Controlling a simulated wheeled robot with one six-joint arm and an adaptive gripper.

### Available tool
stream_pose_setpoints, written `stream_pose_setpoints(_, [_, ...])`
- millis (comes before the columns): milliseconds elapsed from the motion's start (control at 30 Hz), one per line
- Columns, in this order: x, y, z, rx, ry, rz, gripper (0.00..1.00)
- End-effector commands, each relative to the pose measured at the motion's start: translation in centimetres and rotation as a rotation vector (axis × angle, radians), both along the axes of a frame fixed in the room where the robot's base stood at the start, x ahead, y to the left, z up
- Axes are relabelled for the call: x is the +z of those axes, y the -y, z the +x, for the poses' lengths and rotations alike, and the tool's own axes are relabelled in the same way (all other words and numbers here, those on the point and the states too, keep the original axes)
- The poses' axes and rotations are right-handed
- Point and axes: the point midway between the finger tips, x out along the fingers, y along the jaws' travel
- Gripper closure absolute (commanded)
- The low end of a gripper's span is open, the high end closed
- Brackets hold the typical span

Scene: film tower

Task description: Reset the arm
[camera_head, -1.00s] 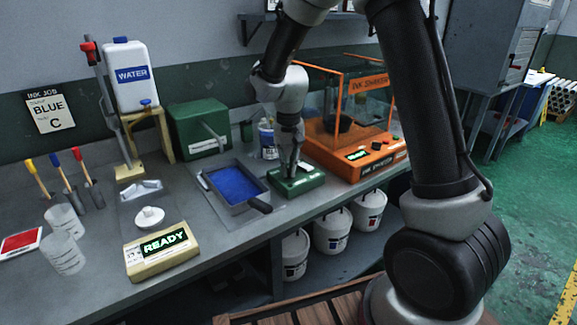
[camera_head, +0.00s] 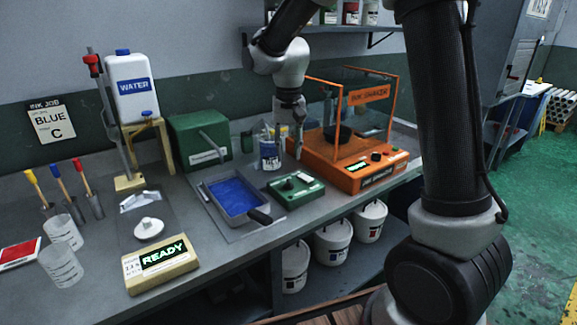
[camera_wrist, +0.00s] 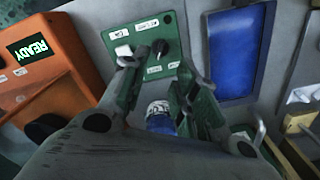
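My gripper (camera_head: 289,150) hangs from the arm above the bench, behind the green control box (camera_head: 296,189) and left of the orange ink shaker (camera_head: 372,172). The fingers look clear of the box.
A tin with a blue label (camera_head: 269,157) stands close to the gripper's left. A tray of blue ink (camera_head: 237,193) lies left of the control box. A wall shelf (camera_head: 345,28) with jars is above the shaker. White buckets (camera_head: 331,244) stand under the bench.

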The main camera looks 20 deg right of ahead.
Motion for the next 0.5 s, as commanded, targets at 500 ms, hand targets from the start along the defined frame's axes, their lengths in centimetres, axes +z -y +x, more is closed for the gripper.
stream_pose_setpoints(500, [2.7, 0.0, 0.0, 0.0, 0.0, 0.0, 0.71])
